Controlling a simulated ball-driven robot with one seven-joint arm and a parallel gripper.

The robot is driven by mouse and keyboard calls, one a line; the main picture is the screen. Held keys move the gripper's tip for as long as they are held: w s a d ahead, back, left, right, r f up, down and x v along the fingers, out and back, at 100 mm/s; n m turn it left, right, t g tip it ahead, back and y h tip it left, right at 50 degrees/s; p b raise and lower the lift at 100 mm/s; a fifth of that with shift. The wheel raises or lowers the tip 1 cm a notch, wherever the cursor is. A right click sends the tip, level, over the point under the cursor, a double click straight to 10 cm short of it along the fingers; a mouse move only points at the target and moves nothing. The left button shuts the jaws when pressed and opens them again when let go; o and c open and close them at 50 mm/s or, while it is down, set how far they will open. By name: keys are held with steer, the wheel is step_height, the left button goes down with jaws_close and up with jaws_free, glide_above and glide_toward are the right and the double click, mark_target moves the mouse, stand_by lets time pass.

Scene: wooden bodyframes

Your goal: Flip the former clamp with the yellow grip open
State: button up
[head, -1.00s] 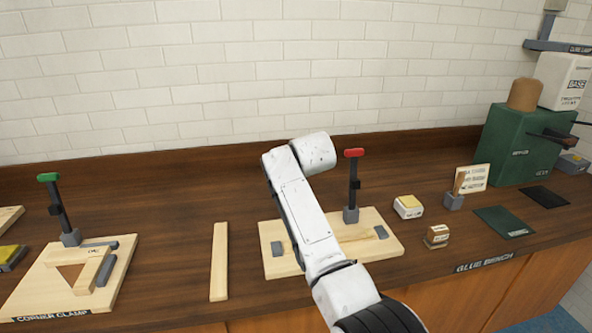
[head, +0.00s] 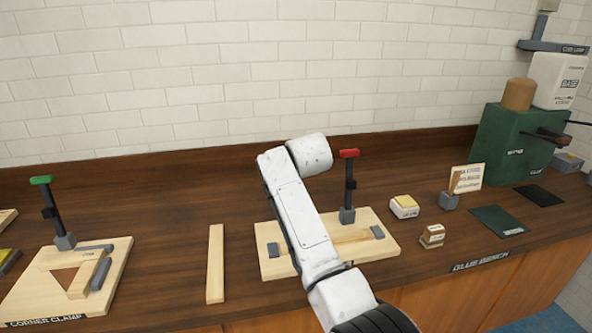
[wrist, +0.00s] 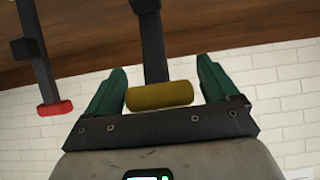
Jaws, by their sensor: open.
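The yellow grip (wrist: 160,95) shows in the wrist view as a dull yellow bar across the end of a dark lever (wrist: 150,40). My gripper (wrist: 160,70) is open, with one green finger on each side of the grip and a visible gap at both ends. The grip lies between the fingers, close to the gripper's dark crossbar; I cannot tell if it touches. In the head view my white arm crosses the pale wooden board (head: 270,268), and the yellow grip and my gripper are hidden there.
A red-grip lever (head: 349,185) stands upright on the board, right beside my arm; its red end (wrist: 55,107) is left in the wrist view. The corner clamp's green-grip lever (head: 52,210) stands at left. A wood strip (head: 215,265) and small blocks (head: 404,206) lie nearby.

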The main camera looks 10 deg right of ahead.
steer(key=b+v, duration=0.1)
steer(key=v, duration=0.9)
steer(key=shift+f, duration=0.15)
steer(key=shift+c, duration=0.3)
